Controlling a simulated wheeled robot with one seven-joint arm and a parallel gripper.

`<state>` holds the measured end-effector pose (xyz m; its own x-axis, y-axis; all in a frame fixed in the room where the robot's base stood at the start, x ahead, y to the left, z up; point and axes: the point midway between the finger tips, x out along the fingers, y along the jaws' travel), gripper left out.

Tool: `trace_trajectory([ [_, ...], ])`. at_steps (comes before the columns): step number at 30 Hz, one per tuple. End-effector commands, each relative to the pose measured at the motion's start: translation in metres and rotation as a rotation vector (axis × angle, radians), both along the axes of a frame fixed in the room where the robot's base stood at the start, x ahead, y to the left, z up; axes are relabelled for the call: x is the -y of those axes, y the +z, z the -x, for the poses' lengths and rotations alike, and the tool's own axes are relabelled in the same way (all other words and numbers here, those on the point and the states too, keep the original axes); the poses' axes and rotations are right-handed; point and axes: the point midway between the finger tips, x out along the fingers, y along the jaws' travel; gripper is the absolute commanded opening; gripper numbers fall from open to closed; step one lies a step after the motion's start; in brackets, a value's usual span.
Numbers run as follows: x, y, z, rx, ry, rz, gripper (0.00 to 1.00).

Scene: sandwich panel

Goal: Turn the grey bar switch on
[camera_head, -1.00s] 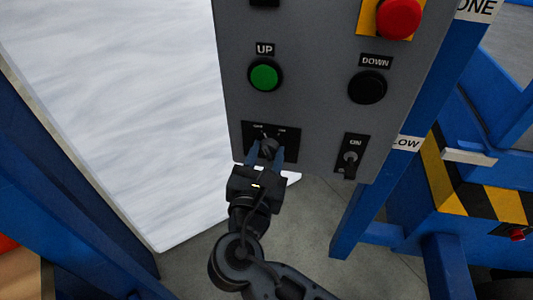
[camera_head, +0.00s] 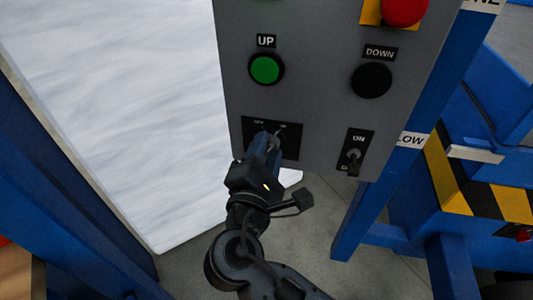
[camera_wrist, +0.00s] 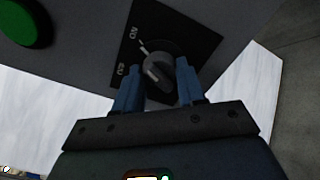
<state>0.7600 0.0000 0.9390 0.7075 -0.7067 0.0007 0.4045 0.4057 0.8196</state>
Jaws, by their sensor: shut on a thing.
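The grey bar switch (camera_head: 276,143) is a rotary knob on a black plate (camera_head: 291,148) low on the grey control panel. Two small labels are above it; in the wrist view the one near the bar's tip reads ON. The bar (camera_wrist: 157,70) leans up and right in the head view, toward the right label. My gripper (camera_head: 268,145) has its blue fingers on both sides of the knob and is shut on it. In the wrist view my gripper (camera_wrist: 158,82) straddles the knob, whose lower part is partly hidden.
A black toggle switch (camera_head: 353,157) with an ON label is to the right. A green UP button (camera_head: 266,69), a black DOWN button (camera_head: 371,80) and a red button (camera_head: 404,10) are above. A blue post (camera_head: 352,215) stands to the right.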

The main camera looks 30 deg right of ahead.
Motion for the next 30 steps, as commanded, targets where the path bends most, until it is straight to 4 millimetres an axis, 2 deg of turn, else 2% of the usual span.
trace_trajectory([
  [9,0.0004,-0.0014,0.0007,0.062,-0.002,-0.065,0.09],
  [23,0.0004,-0.0014,0.0007,0.070,-0.003,-0.074,0.09],
  [24,0.0004,-0.0013,0.0007,0.070,-0.002,-0.074,0.42],
  [30,0.0003,-0.0007,0.0004,0.070,-0.001,-0.073,0.62],
])
